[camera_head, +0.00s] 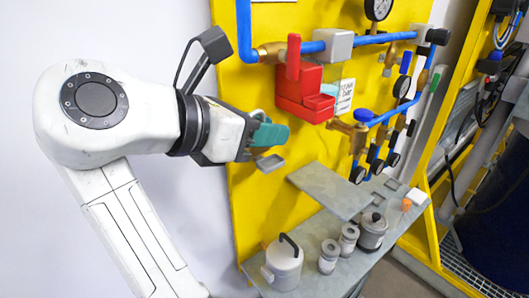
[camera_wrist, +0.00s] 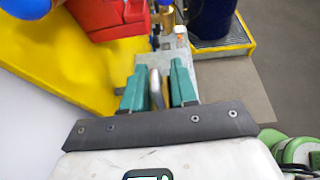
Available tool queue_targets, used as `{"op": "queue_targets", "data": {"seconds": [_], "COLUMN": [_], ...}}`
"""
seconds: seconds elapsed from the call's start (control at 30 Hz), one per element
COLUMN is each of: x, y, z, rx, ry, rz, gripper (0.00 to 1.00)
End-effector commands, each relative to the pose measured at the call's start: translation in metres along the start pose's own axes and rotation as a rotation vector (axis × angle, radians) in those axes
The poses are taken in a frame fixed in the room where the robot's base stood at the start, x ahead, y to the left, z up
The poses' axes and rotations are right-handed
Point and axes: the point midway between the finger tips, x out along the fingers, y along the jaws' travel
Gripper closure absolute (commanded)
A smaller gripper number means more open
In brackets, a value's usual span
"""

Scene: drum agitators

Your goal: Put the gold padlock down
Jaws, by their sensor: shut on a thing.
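My gripper (camera_head: 285,136) has teal fingers and is at the end of my white arm, in front of the yellow panel and below left of the red lockout device. In the wrist view my gripper (camera_wrist: 158,84) is shut on a narrow thing between its fingers. This is the gold padlock (camera_wrist: 165,96), of which a gold strip and a grey rounded part show.
The shelf carries a raised grey plate (camera_head: 330,190), a white lidded pot (camera_head: 283,266), small canisters (camera_head: 329,257) and a larger grey pot (camera_head: 372,232). The red lockout device (camera_head: 303,92), blue pipes (camera_head: 375,39) and gauges crowd the panel (camera_head: 250,205). Bare shelf shows between pots and plate.

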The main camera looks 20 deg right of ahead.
Motion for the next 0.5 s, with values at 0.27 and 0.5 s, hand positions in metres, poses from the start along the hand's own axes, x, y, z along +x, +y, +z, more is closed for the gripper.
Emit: {"op": "queue_targets", "data": {"seconds": [0.27, 0.5], "x": [0.011, 0.058], "y": [0.005, 0.039], "z": [0.009, 0.003], "rx": [0.015, 0.014], "ry": [-0.001, -0.001], "rz": [-0.053, -0.051], "gripper": [1.00, 1.00]}}
